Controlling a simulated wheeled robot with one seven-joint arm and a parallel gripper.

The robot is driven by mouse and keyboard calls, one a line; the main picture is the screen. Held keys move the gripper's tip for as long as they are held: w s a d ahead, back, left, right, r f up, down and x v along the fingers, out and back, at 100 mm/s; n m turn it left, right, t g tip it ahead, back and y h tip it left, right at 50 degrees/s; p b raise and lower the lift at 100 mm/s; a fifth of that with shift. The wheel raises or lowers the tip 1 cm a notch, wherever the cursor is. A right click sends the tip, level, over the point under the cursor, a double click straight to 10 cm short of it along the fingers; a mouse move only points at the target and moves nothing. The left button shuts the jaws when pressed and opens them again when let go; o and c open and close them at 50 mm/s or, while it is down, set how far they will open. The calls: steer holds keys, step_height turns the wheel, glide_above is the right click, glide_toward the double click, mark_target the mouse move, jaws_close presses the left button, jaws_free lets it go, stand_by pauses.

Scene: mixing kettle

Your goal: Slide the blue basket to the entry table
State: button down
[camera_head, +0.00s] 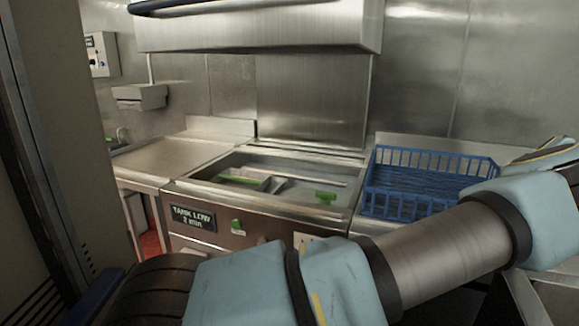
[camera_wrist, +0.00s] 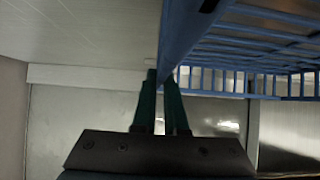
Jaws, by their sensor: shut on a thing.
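The blue basket (camera_head: 425,180), an open slatted crate, stands on the steel surface right of the sunken basin in the head view. In the wrist view, the blue basket (camera_wrist: 185,35) fills the upper right, with its wall running down to my fingertips. My gripper (camera_wrist: 163,78) is shut on the edge of that wall, with its two dark fingers close together. In the head view my gripper is out of sight and my arm crosses in front of the basket's lower right. A bare steel table (camera_head: 165,158) stands left of the basin; I cannot tell which surface is the entry table.
The steel basin (camera_head: 285,185) between the two surfaces holds green items and has a raised rim. A steel hood (camera_head: 260,25) hangs above it. A tall pale panel (camera_head: 60,130) stands close at the left. The left table top is clear.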

steer(key=shift+c, duration=2)
jaws_free()
steer(key=shift+s+f, duration=0.1)
steer(key=shift+f, duration=0.1)
steer(key=shift+b+v, duration=1.1)
steer(key=shift+v, duration=2.4)
steer(key=shift+r, duration=0.25)
